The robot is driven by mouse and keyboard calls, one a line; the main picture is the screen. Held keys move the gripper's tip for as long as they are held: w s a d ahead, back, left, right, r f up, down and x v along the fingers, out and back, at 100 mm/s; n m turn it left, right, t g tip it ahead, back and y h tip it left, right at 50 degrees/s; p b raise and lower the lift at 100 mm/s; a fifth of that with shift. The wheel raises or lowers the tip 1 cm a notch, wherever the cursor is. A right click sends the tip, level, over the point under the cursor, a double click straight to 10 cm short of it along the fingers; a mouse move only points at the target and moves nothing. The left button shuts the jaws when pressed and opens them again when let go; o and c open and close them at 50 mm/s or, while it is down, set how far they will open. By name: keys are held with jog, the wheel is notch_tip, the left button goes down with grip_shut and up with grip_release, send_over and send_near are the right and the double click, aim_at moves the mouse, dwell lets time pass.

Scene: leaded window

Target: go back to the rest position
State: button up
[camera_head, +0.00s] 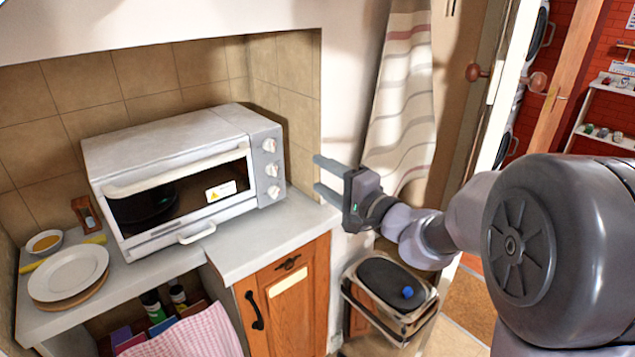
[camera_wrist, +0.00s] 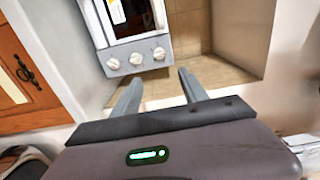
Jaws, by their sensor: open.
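My gripper (camera_head: 322,178) is in the air in front of the wall edge, just right of the white toaster oven. Its two fingers are apart with nothing between them. In the wrist view my gripper (camera_wrist: 160,95) shows its open fingers pointing toward the oven's knob panel and the tiled alcove. The toaster oven (camera_head: 170,145) stands on the counter with its door shut and a dark round thing behind the glass; its knobs show in the wrist view (camera_wrist: 136,58). My arm reaches in from the right.
A stack of plates (camera_head: 68,275), a small bowl (camera_head: 44,242) and a sand timer (camera_head: 87,213) stand on the counter (camera_head: 255,235) left of the oven. A wooden cabinet door (camera_head: 285,300) is below. A pedal bin (camera_head: 390,285) stands under my arm. A striped towel (camera_head: 405,100) hangs behind.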

jog(key=shift+w, duration=0.2)
jog(key=s+a+n+g, duration=0.3)
jog(key=s+a+g, duration=0.1)
jog(key=s, duration=0.5)
jog(key=s+a+n+g, duration=0.2)
jog(key=s+a+g, duration=0.2)
jog(key=s, duration=0.5)
jog(key=s+d+f+h, duration=0.3)
jog(key=s+d, duration=0.3)
jog(key=s, duration=0.2)
jog(key=s+d+f+n+h, duration=0.1)
jog(key=s+d+f+h, duration=0.3)
jog(key=s+d, duration=0.3)
jog(key=shift+s+d+f+g+h, duration=0.15)
jog(key=shift+s+f+g+h, duration=0.25)
jog(key=shift+h, duration=0.5)
jog(key=shift+r, duration=0.15)
jog(key=shift+c, duration=0.2)
